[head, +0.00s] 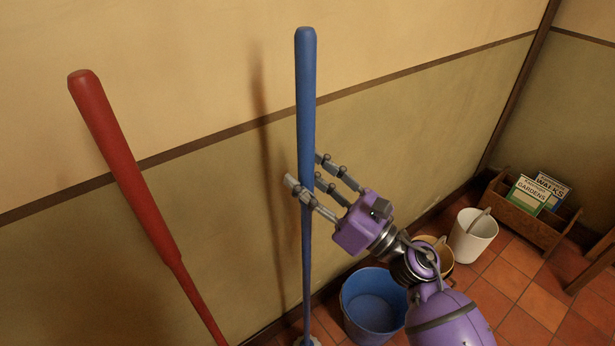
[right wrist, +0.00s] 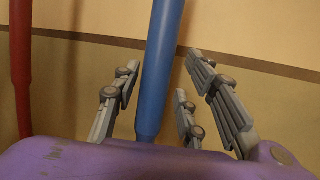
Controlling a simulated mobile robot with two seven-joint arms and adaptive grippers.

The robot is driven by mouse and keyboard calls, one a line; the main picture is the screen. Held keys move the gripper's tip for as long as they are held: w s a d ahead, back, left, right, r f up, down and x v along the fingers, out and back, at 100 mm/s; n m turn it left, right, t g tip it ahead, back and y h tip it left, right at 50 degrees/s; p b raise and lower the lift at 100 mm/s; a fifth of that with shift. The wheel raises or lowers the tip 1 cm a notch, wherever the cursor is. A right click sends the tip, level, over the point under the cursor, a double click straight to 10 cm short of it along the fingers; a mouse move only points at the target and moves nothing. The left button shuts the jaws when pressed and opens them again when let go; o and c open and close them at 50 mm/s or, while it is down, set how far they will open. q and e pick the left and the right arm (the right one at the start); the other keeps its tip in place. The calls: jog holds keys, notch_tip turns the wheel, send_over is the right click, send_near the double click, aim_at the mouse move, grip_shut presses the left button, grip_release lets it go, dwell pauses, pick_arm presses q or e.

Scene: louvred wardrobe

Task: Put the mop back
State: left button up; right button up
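A long blue pole (head: 306,100) with a thick upper grip stands nearly upright close to the wall. A small pale piece shows at its foot, cut off by the bottom edge, so I cannot tell surely whether it is the mop. In the right wrist view the pole (right wrist: 160,70) stands between the spread fingers, with gaps on both sides. A red pole (head: 130,165) leans at the left, its foot out of view. My left gripper is not in view.
A blue bucket (head: 347,310) stands on the tiles below my right arm. A tan bucket (head: 444,268) and a white bucket (head: 473,240) stand farther right. A wooden rack (head: 520,222) with magazines is by the corner. The wall (head: 420,40) is close behind the poles.

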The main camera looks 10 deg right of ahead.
jog(key=shift+s+r, duration=0.1)
jog(key=shift+r, duration=0.05)
jog(key=b+v, duration=0.3)
jog(key=v, duration=0.9)
jog(key=shift+b, duration=0.3)
